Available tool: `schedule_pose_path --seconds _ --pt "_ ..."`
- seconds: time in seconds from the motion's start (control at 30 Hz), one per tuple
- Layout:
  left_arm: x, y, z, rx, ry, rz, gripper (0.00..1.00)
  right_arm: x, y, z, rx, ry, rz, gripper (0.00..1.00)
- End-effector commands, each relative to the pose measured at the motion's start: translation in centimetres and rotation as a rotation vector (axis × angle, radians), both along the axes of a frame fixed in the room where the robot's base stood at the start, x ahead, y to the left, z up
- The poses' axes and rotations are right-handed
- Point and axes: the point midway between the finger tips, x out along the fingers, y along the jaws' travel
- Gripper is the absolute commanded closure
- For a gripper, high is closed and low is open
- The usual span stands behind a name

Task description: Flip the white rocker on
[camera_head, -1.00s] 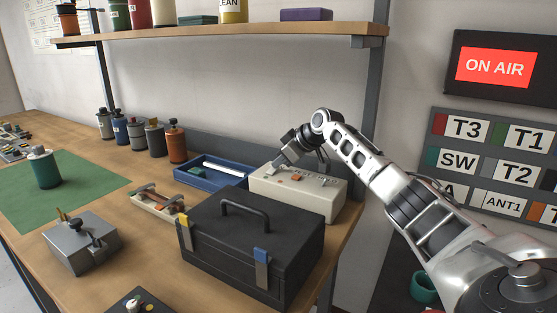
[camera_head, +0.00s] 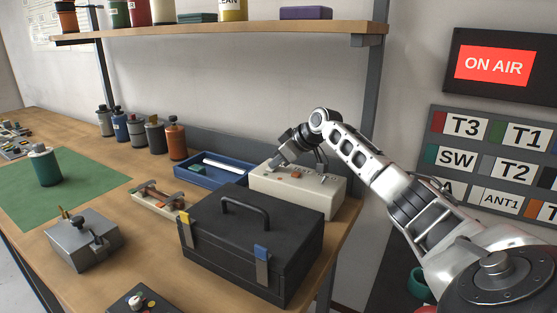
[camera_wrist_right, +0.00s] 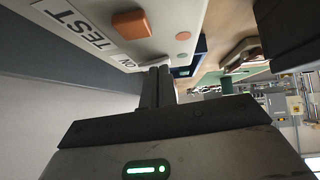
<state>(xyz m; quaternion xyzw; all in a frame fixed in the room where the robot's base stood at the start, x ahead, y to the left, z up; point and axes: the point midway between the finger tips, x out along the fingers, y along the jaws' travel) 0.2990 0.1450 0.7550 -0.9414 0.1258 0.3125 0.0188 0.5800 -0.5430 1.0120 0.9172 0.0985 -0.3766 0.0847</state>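A cream control box (camera_head: 325,202) stands at the bench's right end, with an orange rocker (camera_head: 296,174) and small controls on its top. In the right wrist view its panel (camera_wrist_right: 88,12) carries an orange rocker (camera_wrist_right: 131,24), a round orange button (camera_wrist_right: 183,36) and the labels "TEST" and "ON". My right gripper (camera_head: 274,164) is over the box's left end. Its dark fingers (camera_wrist_right: 158,70) are together, with tips at or very near the panel; contact is unclear. My left gripper is not in view.
A black toolbox (camera_head: 290,245) stands in front of the box. A blue tray (camera_head: 190,178) lies left of it, under a wooden shelf (camera_head: 200,34). A grey device (camera_head: 75,250) and a green mat (camera_head: 85,190) are farther left.

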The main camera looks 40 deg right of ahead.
Motion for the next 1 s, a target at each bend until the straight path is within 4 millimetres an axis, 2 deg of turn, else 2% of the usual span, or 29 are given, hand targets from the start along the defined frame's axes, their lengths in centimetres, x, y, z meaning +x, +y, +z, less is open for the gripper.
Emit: schedule_pose_path --seconds 0.17,0.47,0.57,0.8,1.0 --pt "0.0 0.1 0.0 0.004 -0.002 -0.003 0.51 0.0 0.1 -0.2 0.001 0.002 0.001 1.00" --pt "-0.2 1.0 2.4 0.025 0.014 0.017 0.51 0.3 1.1 4.8 0.001 0.001 0.010 1.00" --pt "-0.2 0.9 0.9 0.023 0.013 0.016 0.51 -1.3 0.7 5.2 -0.007 0.000 0.009 1.00" --pt "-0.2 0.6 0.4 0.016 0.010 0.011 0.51 -5.0 0.4 8.9 -0.006 0.000 0.008 1.00" --pt "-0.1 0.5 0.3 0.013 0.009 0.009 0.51 -6.5 0.2 10.6 -0.002 -0.001 0.008 1.00"
